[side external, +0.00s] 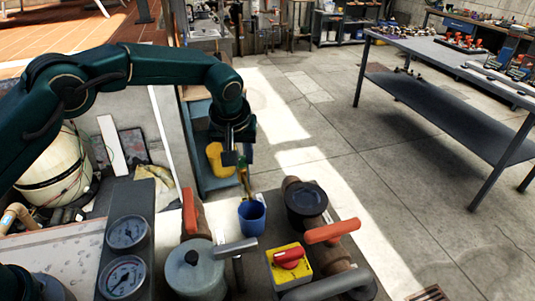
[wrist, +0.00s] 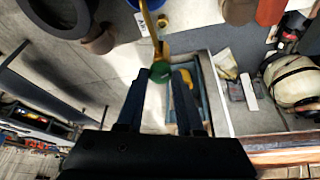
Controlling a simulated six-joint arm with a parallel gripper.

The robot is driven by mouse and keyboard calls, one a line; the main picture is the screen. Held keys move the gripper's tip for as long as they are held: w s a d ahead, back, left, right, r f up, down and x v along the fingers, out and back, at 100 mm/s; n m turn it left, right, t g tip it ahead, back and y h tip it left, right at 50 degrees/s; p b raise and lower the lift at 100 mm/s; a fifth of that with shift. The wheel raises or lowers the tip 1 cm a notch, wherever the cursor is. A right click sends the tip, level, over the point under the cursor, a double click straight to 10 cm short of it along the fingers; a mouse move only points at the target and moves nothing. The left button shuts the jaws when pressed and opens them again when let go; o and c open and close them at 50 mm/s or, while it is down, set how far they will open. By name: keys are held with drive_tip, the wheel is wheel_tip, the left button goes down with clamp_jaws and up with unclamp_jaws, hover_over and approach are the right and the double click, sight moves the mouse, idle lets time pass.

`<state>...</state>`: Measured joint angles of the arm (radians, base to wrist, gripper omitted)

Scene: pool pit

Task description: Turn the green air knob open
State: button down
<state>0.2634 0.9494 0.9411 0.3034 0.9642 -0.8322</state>
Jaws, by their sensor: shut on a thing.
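The green air knob (wrist: 160,71) shows in the wrist view at the end of a brass-coloured stem (wrist: 150,25). My gripper (wrist: 159,76) has one finger on each side of the knob and is shut on it. In the side external view my gripper (side external: 238,160) points down at the back edge of the equipment deck, behind the blue cup (side external: 252,218). The brass stem (side external: 246,183) shows just below the fingers there. The fingers mostly hide the knob in that view, and I cannot tell how far it is turned.
A red lever (side external: 189,210) stands left of the cup. A dark round cap (side external: 306,197), an orange handle (side external: 332,231) and a yellow box with a red knob (side external: 289,258) are to the right. Two gauges (side external: 127,232) are at left. A workbench (side external: 440,60) stands far right.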

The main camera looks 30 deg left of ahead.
idle(0.4)
drive_tip(key=c, duration=0.6)
unclamp_jaws()
drive_tip(key=shift+o, duration=0.2)
drive_tip(key=shift+v, duration=2.55)
